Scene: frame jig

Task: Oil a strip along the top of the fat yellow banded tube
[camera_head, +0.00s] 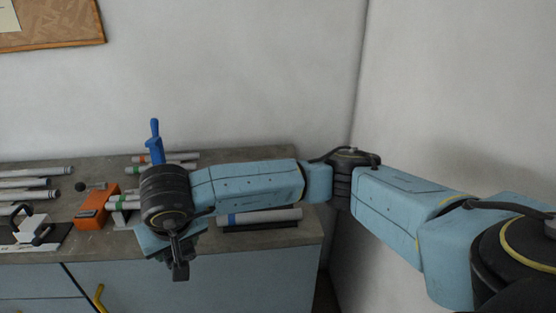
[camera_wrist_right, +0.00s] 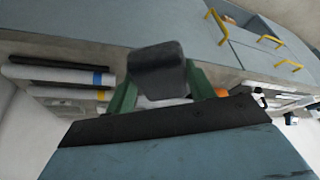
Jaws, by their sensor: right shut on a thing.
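My right gripper (camera_head: 179,262) hangs at the front edge of the bench, below my dark wrist joint. In the right wrist view, my right gripper (camera_wrist_right: 160,88) has green fingers shut on a dark block-like thing (camera_wrist_right: 158,68). That thing hides much of what lies behind it. A pale tube with a small yellow-orange band (camera_wrist_right: 101,95) shows at the left of the wrist view, but I cannot tell how fat it is. In the head view, my right arm covers part of the tubes, and no yellow band shows clearly. My left gripper is out of view.
A pale tube with a blue band (camera_head: 262,216) lies at the bench's right front. An orange box (camera_head: 97,208) and a white device with a dark handle (camera_head: 38,228) stand left of my wrist. A blue upright thing (camera_head: 155,145) stands behind it. Several tubes (camera_head: 35,183) lie far left.

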